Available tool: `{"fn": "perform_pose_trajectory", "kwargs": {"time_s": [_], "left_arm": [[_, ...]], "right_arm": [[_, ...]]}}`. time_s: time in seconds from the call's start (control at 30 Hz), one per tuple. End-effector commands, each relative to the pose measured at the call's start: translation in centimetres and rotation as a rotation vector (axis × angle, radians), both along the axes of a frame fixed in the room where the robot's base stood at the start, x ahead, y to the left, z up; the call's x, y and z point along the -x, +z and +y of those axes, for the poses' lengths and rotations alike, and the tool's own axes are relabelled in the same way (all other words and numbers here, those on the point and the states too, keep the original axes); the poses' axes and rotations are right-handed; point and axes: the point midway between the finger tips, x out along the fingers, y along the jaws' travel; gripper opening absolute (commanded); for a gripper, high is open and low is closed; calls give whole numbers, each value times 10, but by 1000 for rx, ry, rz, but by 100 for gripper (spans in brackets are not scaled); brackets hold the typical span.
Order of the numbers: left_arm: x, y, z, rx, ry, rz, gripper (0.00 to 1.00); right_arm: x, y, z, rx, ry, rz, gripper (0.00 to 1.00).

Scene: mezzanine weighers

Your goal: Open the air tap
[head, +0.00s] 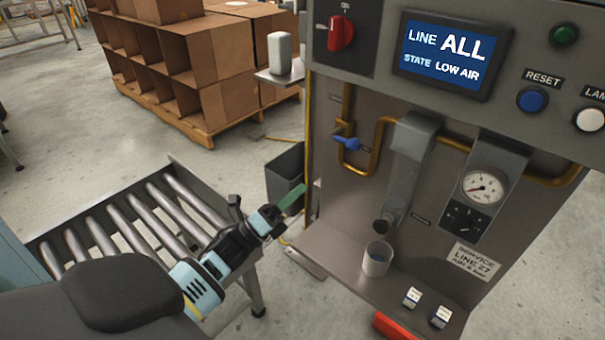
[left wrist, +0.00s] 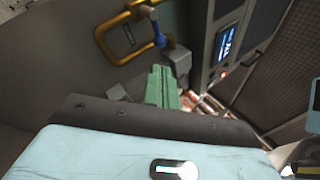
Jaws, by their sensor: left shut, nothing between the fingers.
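The air tap is a small blue lever (head: 347,143) on the yellow pipe (head: 379,142) at the left of the machine's panel. In the head view the lever lies crosswise to the pipe's upright run. The blue lever also shows in the left wrist view (left wrist: 158,36), just beyond my fingertips. My left gripper (head: 296,197) has green fingers, which are shut and empty. It is left of and below the tap, apart from it. The green fingers show together in the left wrist view (left wrist: 160,72). My right gripper is not in view.
The screen (head: 441,53) reads LINE ALL, STATE LOW AIR. A pressure gauge (head: 483,187) is on the panel. A cup (head: 377,259) stands on the lower shelf. A roller conveyor (head: 140,231) lies left of the machine, a grey bin (head: 285,172) beside it.

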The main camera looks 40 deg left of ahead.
Motion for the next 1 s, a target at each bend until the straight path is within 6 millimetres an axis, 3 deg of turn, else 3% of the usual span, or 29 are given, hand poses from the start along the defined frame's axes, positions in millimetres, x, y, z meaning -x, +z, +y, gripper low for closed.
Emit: {"fn": "perform_pose_trajectory", "kwargs": {"time_s": [0.53,0.73,1.0], "left_arm": [[-80,49,-31,1,0,-2,0],[-94,56,-36,1,-1,-1,0],[-97,58,-38,1,0,0,0]], "right_arm": [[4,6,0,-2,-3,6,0],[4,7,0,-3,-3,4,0],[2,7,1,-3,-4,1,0]]}}
